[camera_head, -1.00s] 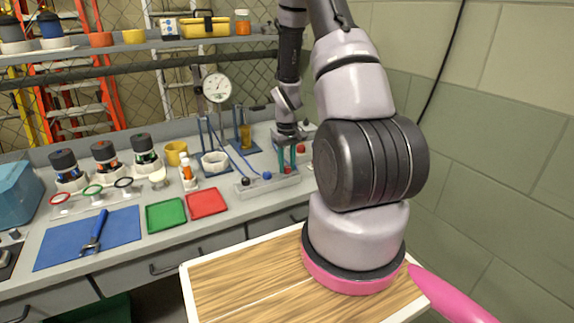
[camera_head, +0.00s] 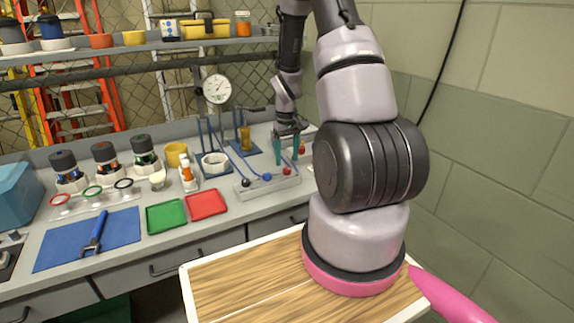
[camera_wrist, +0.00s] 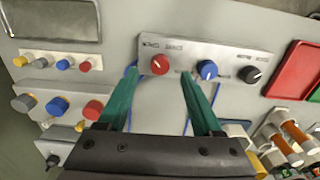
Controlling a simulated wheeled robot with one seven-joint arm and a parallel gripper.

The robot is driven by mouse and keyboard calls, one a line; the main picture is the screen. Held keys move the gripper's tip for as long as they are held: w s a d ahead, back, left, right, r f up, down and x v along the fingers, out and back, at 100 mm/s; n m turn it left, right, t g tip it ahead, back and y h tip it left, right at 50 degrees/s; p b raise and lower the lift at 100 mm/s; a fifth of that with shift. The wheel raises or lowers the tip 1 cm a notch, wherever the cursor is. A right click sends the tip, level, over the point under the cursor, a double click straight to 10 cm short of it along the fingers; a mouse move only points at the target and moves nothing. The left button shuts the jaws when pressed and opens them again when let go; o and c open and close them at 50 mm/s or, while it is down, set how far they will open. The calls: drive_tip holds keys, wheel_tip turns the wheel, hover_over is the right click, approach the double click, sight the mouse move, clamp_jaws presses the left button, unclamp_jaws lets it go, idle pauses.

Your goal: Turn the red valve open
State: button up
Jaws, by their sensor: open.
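The red valve (camera_head: 287,170) is a round knob at the right end of a grey block (camera_head: 262,186) on the bench. In the wrist view the red valve (camera_wrist: 160,64) has a pale pointer mark, and small lettering beside it that I cannot read. A blue knob (camera_wrist: 207,69) and a black knob (camera_wrist: 250,74) share the block. My gripper (camera_head: 287,157) is open, with its teal fingers just above and behind the red valve. In the wrist view my gripper (camera_wrist: 158,74) has one fingertip on either side of the red valve, apart from it. Nothing is held.
Other blocks with coloured knobs (camera_wrist: 62,105) stand close by, including another red knob (camera_head: 301,148). A dial gauge (camera_head: 217,89) stands behind.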

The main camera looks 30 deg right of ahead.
wheel_tip(320, 180, up, 7)
idle(0.3)
drive_tip(key=shift+r, duration=0.15)
wheel_tip(320, 180, up, 7)
drive_tip(key=t, duration=0.1)
hover_over(287, 168)
drive_tip(key=s+a, duration=0.1)
drive_tip(key=a, duration=0.1)
drive_tip(key=s+a+r+m+t, duration=0.2)
drive_tip(key=s+a+r, duration=0.2)
drive_tip(key=r, duration=0.6)
drive_tip(key=s+a+r+m+t+y, duration=0.1)
drive_tip(key=s+a+r+t, duration=0.1)
drive_tip(key=s+r, duration=0.4)
drive_tip(key=s+a+r+m+t+y, duration=0.1)
drive_tip(key=s+a+r+t, duration=0.1)
drive_tip(key=s+a+r, duration=0.3)
drive_tip(key=s+r, duration=0.1)
drive_tip(key=s, duration=0.3)
drive_tip(key=shift+s+a+r+m, duration=0.2)
drive_tip(key=shift+a+m, duration=0.1)
drive_tip(key=shift+m, duration=0.1)
